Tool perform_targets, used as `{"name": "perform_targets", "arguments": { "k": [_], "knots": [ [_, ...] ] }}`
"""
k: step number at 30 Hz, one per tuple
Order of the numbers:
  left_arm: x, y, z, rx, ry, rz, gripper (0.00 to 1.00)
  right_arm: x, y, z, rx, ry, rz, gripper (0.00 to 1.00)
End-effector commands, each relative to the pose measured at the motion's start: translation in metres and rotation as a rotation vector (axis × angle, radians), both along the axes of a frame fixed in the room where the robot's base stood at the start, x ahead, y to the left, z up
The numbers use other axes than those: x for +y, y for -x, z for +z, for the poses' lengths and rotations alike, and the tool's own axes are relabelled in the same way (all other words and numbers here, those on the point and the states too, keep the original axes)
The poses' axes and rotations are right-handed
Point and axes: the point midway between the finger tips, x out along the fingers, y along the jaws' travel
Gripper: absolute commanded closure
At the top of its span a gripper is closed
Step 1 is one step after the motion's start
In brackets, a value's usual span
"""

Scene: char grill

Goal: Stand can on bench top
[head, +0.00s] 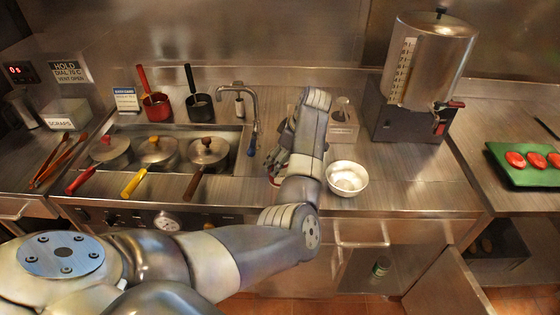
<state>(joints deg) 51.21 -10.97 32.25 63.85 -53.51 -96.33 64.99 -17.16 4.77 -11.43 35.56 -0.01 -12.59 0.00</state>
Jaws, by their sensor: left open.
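The steel bench top (420,180) runs across the middle, with bare room right of the white bowl. My left gripper (273,168) is over the bench, between the tap and the bowl, well above and left of the can. It is open, and my own wrist hides part of it. I see nothing held in it. My right gripper is not in view.
A white bowl (347,178) sits near the bench's front edge. The pan well (160,150) with several pans lies left. An open cupboard door (447,285) sticks out at lower right.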

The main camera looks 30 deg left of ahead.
Motion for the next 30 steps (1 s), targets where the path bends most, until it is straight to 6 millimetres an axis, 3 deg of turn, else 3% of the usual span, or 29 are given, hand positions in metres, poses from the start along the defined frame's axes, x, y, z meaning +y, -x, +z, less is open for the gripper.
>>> {"name": "perform_targets", "arguments": {
  "k": [9,15,21,30],
  "knots": [
    [-0.027,-0.003,0.061,-0.006,0.001,-0.002,0.2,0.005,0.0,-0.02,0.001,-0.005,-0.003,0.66],
    [-0.038,-0.002,0.09,-0.002,0.0,-0.002,0.2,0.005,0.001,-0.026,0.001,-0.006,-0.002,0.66],
    [-0.042,-0.002,0.101,0.0,0.0,-0.001,0.2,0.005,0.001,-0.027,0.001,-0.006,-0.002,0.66],
    [-0.042,-0.002,0.1,0.001,0.0,-0.002,0.2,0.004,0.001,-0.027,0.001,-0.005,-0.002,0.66]
  ]
}}
